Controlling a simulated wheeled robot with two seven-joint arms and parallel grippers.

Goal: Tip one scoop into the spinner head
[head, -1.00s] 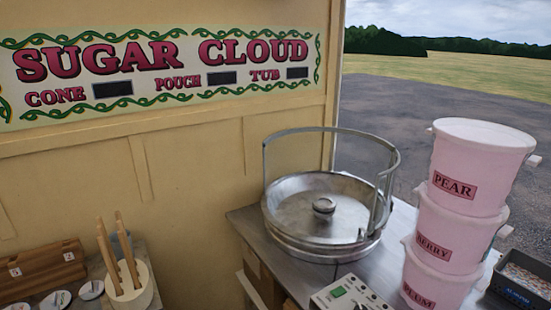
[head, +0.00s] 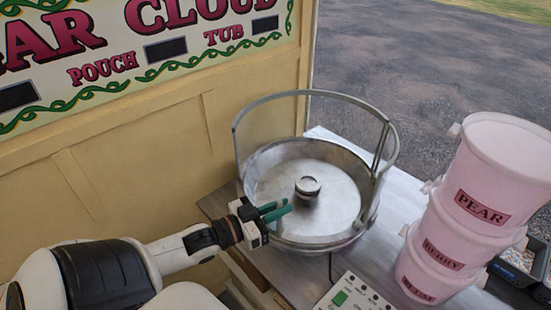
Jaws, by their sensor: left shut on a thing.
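The spinner head (head: 308,186) is the small capped metal knob in the middle of the round steel pan (head: 335,205), which stands on the counter. My left gripper (head: 279,210) comes in from the lower left and reaches over the pan's near left rim, short of the spinner head. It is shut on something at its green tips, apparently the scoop. The scoop's shape and contents cannot be made out from here. My right gripper is not in view.
A curved metal guard (head: 375,140) rises around the back of the pan. Stacked pink tubs (head: 470,225) stand at the right. A control box with a green switch (head: 350,296) sits in front of the pan. The yellow wall (head: 130,165) is at the left.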

